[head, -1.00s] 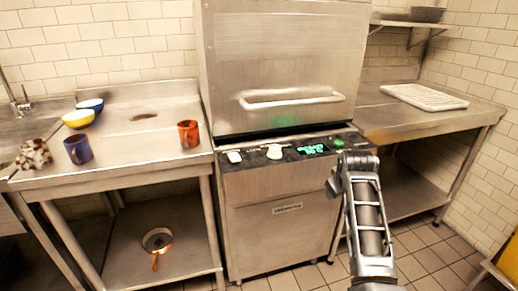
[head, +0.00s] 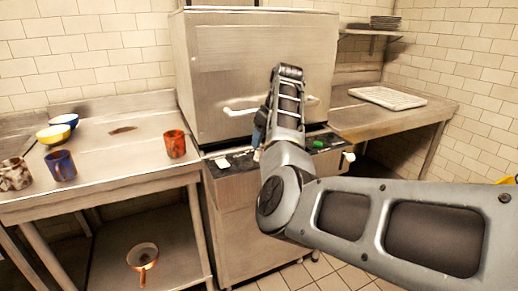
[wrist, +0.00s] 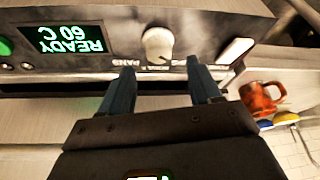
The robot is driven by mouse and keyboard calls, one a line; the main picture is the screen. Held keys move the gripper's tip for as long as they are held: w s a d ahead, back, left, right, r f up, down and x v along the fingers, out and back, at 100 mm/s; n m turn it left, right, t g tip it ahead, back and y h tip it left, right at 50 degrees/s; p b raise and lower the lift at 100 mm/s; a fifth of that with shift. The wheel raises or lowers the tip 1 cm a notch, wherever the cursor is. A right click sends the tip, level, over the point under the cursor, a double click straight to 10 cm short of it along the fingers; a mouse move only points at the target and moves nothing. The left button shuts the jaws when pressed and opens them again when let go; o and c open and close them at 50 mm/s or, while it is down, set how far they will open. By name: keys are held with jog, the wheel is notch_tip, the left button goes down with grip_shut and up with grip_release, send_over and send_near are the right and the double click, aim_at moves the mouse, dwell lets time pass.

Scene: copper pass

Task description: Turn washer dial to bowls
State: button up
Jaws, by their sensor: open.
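The washer (head: 255,60) is a steel box with a front control strip. In the wrist view, which is upside down, the round white dial (wrist: 158,44) sits on the dark strip, with small lettering beside it, of which "PANS" is readable. My gripper (wrist: 160,68) is open, its two blue fingers spread to either side of the dial's line and just short of it, with no clear contact. In the head view my gripper (head: 259,135) is at the control strip and my arm hides much of it. The washer display (wrist: 65,38) reads READY 60 C.
A white rocker switch (wrist: 236,50) and a green button (head: 319,144) flank the dial on the strip. The white hood handle (head: 240,111) is close to my gripper. An orange mug (head: 175,144) stands on the left counter; a white rack (head: 388,96) lies on the right one.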

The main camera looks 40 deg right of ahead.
jog(key=shift+x, duration=2.55)
jog(key=c, duration=1)
